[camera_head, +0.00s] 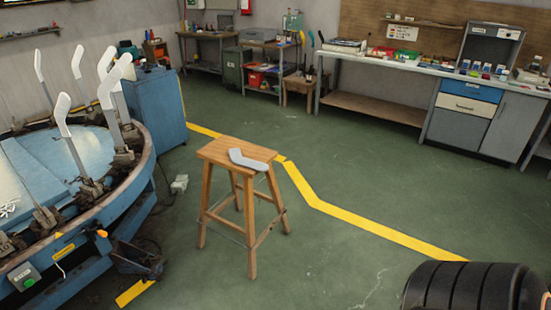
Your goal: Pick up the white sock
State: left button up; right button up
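A pale grey-white sock (247,159) lies flat on the seat of a wooden stool (214,150) in the middle of the camera_head view. It is bent, with its longer part pointing to the right and its short end toward the back left. Neither of my grippers shows in this view. Several white sock-shaped forms (63,114) stand upright on metal posts around the round blue machine (100,211) at the left.
A blue cabinet (157,107) stands behind the machine. Workbenches (349,55) line the back wall. A black tyre (462,287) lies at the bottom right. The green floor right of the stool is clear.

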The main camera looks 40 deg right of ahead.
aim_at(236, 157)
jog(key=z, duration=1.25)
jog(key=j+u, duration=0.75)
jog(key=i+j+u, duration=0.1)
jog(key=j+u, duration=0.25)
jog(key=z, duration=1.4)
jog(key=i+j, duration=0.4)
jog(key=i, duration=0.15)
jog(key=i+j, duration=0.4)
jog(key=i, duration=0.15)
